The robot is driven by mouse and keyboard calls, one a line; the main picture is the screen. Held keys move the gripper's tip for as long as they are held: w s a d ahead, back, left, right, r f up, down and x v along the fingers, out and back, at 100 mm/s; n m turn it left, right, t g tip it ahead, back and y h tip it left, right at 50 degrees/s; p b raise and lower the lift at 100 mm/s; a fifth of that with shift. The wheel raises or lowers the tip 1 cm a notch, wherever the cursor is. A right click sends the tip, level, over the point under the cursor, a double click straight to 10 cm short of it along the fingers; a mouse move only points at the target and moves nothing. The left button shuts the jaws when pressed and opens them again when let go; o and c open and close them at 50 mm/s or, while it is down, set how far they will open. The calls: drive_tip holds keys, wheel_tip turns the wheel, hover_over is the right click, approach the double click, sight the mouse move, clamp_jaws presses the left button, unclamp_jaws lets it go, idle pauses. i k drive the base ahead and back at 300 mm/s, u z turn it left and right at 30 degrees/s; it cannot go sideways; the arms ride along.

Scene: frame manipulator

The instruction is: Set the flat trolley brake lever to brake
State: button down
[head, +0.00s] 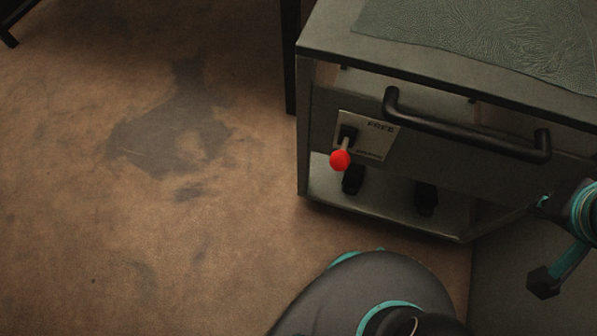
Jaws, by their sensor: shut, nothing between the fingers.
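The brake lever (345,144) is a short pale rod with a red ball knob (340,160). It comes out of a dark slot in a light plate (377,143) on the trolley's near face. The knob shows below and slightly left of the slot. The plate reads FREE at its upper part; the lower marking is too small to read. The trolley (306,150) is grey.
A black handle bar (465,135) sticks out right of the plate. A green mat (480,35) lies on the trolley top. Dark items (427,198) stand on the lower shelf. Stained brown floor (130,230) is clear at left. A dark post (290,60) stands behind the trolley.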

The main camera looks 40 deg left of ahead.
sight(340, 159)
drive_tip(key=u, duration=0.65)
drive_tip(key=k, duration=0.85)
drive_tip(key=u, duration=1.15)
